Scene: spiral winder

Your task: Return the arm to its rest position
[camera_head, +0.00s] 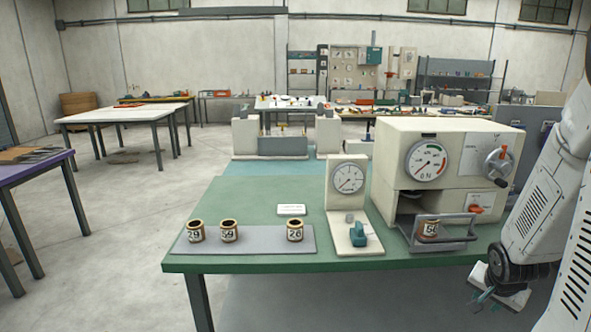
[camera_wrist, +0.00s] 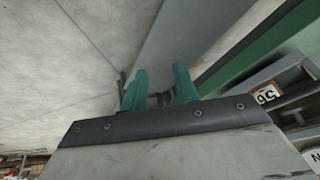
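My arm hangs down at the right of the head view. My gripper (camera_head: 482,299) is low, in front of the green table's right part and below its top. In the wrist view my gripper (camera_wrist: 160,82) shows two teal fingers apart with nothing between them. A numbered spool (camera_head: 430,229), marked like 56, sits in the open tray of the cream machine (camera_head: 445,150). It shows at the right of the wrist view (camera_wrist: 267,95), apart from the fingers.
The green table (camera_head: 255,258) holds a grey mat (camera_head: 262,240) with three numbered spools. A small dial gauge (camera_head: 347,178) with a teal knob stands left of the machine. A purple table (camera_head: 30,170) is at far left. Open floor lies left of the green table.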

